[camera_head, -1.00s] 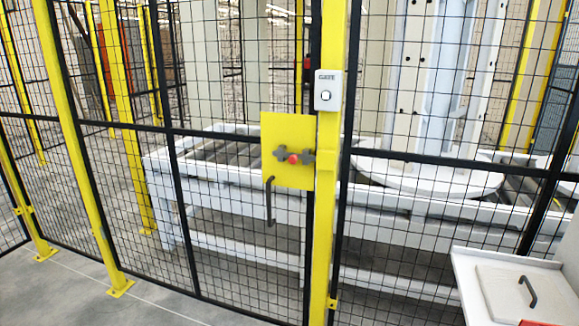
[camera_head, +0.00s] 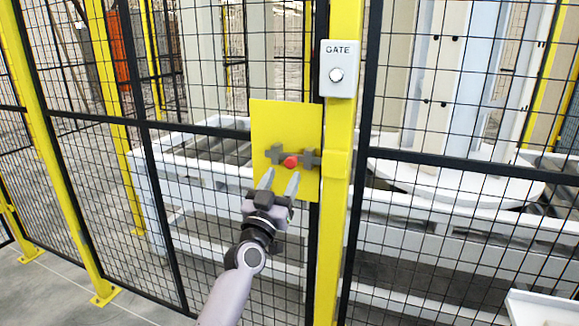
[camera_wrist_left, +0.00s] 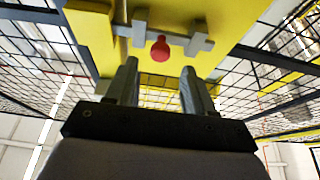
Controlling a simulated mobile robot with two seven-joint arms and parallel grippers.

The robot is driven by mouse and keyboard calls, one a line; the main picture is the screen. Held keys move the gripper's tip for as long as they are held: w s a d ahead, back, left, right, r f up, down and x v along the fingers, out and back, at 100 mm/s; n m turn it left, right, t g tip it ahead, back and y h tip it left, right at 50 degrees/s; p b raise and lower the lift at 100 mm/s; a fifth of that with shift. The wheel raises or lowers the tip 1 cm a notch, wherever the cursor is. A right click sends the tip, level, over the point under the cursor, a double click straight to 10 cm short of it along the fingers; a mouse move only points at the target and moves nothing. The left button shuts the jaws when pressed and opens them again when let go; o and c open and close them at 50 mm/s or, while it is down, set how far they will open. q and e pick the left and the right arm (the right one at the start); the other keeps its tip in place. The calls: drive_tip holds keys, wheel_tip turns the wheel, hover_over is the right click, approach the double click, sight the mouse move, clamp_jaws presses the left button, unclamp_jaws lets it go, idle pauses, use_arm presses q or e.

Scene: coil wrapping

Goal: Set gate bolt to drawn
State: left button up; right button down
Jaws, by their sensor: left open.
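The gate bolt is a grey bar with a red knob (camera_head: 290,161) between two grey brackets on a yellow plate (camera_head: 286,118). The red knob also shows in the left wrist view (camera_wrist_left: 160,49), beyond the fingertips. My left gripper (camera_head: 280,182) is open and empty, its two fingers pointing up just below the knob. In the left wrist view my left gripper (camera_wrist_left: 160,75) has the knob lying roughly between and past its fingers, with no contact visible. The gate handle seen below the plate earlier is hidden by my left arm. My right gripper is not in view.
A yellow post (camera_head: 337,190) stands right of the plate. A grey box marked GATE (camera_head: 339,68) with a round button is on it. Black mesh panels fill both sides. A white conveyor frame (camera_head: 430,220) lies behind the mesh. Free space is in front of the fence.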

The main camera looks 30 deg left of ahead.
sight(289, 164)
use_arm(q)
drive_tip(key=shift+x, duration=2.45)
drive_tip(key=shift+c, duration=0.3)
clamp_jaws()
drive_tip(key=shift+a+f, duration=0.1)
